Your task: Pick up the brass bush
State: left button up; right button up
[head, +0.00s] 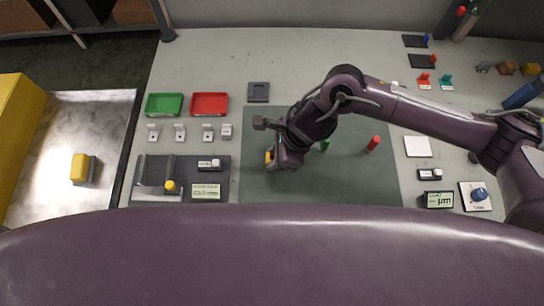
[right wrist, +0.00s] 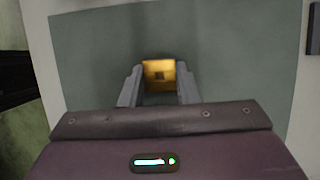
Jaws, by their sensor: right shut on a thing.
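The brass bush (right wrist: 159,74) is a gold-coloured block with a small dark hole in its face. In the right wrist view it sits between the two grey fingers of my right gripper (right wrist: 160,92), which is shut on it. In the head view the right gripper (head: 273,160) is over the left part of the dark green mat (head: 330,185), with a bit of the bush (head: 268,157) showing at its left side. I cannot tell whether the bush is clear of the mat. My left gripper is not in view.
A red cylinder (head: 373,143) and a green piece (head: 325,145) stand on the mat near my right arm. Green (head: 164,104) and red (head: 209,104) trays lie left, above several small brackets and a grey fixture (head: 150,172). The mat's lower right is clear.

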jog(key=shift+c, duration=0.8)
jog(key=shift+r, duration=0.1)
